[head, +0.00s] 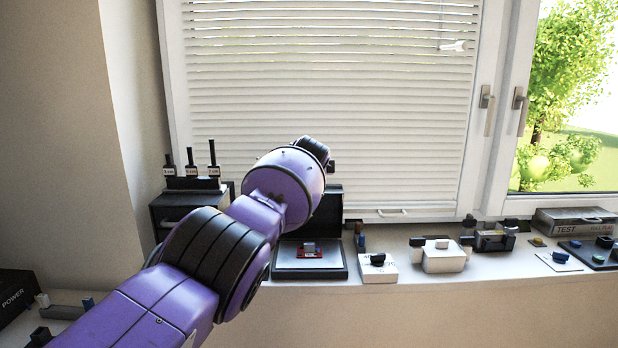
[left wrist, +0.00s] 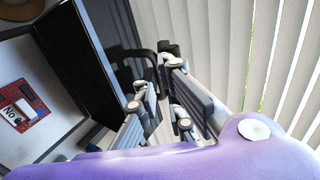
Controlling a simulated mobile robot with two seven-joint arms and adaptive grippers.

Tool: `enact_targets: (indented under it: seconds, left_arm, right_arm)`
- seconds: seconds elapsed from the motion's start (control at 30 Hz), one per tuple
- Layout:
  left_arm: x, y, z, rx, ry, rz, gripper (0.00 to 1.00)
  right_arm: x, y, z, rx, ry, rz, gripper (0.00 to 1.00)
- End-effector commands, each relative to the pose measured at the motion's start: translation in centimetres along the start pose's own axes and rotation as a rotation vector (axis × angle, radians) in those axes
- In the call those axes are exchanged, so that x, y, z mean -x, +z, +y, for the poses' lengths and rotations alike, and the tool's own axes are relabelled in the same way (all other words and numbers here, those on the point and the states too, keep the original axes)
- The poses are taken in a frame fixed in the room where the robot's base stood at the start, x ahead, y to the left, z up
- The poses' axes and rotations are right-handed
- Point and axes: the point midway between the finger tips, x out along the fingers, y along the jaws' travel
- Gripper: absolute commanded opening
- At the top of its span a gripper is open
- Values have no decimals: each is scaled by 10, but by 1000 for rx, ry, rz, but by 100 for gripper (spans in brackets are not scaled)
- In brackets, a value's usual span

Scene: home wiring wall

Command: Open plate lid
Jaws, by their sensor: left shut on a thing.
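A plate (head: 298,272) with a dark rim sits on the sill, and its black lid (head: 328,208) stands raised upright at its back edge. In the left wrist view the lid (left wrist: 84,52) shows as a dark panel with a black handle (left wrist: 141,54) on it. My left gripper (left wrist: 160,78) is shut on the handle. In the head view my purple left arm and wrist hide the gripper and part of the lid. A red board (head: 312,254) with a grey block lies on the plate; it also shows in the left wrist view (left wrist: 28,100), beside a "No" label.
A black box (head: 172,208) with labelled posts stands left of the plate. White boxes (head: 443,257) and several small parts line the sill to the right. Window blinds (head: 380,120) are close behind the lid. The "POWER" box (head: 14,296) is at the lower left.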

Motion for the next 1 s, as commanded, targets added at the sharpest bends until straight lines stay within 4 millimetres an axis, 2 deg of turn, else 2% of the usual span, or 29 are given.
enact_targets:
  seconds: [0.03, 0.1, 0.2, 1.0]
  left_arm:
    - [7, 1, -20, 2, -33, 3, 0]
    - [7, 1, -19, 2, -33, 3, 14]
    - [7, 1, -19, 1, -31, 2, 25]
    - [3, -1, -8, 0, -14, 3, 25]
  right_arm:
    - [1, -2, 0, 0, 0, 2, 40]
    - [1, -2, 0, 0, 0, 2, 40]
    - [1, -2, 0, 0, 0, 3, 40]
    - [-1, -2, 0, 2, -1, 3, 40]
